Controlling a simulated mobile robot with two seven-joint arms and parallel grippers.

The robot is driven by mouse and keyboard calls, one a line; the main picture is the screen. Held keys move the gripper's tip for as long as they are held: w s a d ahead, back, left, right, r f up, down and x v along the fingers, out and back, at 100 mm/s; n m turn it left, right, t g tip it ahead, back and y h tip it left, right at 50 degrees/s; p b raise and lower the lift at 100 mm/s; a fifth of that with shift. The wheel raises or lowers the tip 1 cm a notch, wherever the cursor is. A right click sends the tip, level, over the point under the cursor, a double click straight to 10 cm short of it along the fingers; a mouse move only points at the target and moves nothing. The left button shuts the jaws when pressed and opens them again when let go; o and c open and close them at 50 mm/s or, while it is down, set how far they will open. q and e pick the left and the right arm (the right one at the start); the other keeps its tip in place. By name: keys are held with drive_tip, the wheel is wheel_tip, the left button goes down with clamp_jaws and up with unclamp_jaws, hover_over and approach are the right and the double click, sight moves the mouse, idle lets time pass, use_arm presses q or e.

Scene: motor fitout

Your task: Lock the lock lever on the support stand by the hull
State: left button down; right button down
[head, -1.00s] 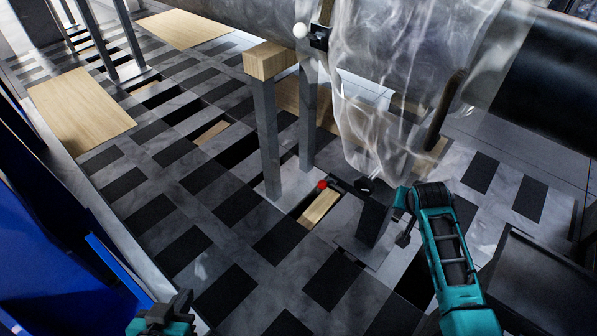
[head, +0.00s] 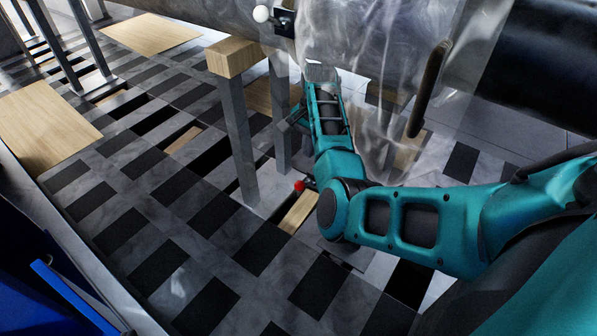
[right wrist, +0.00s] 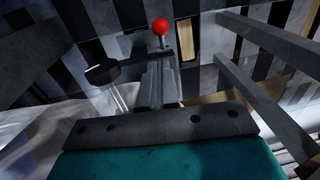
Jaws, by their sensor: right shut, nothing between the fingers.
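The support stand (head: 238,125) has upright metal legs under a wooden block (head: 232,56), beside the hull (head: 190,18). A lever with a red ball knob (head: 299,185) sits low by the stand's foot. In the right wrist view the red knob (right wrist: 160,27) shows just beyond my fingertips, on a thin stem; I cannot tell whether they touch. My right gripper (head: 296,117) is shut and empty, above the red knob in the head view; its fingers also show in the right wrist view (right wrist: 157,82). My left gripper is out of view.
A white ball on a black block (head: 284,22) juts from the hull above the stand. Clear wrinkled sheeting (head: 375,60) hangs close to my right arm. Wooden panels (head: 40,125) lie on the checkered floor. A blue structure (head: 40,285) stands lower left.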

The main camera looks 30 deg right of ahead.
drive_tip(key=b, duration=0.4)
hover_over(305, 184)
wheel_tip(305, 184, down, 9)
drive_tip(key=shift+w+d+f, duration=0.2)
drive_tip(key=shift+d+f, duration=0.1)
drive_tip(key=shift+f, duration=0.2)
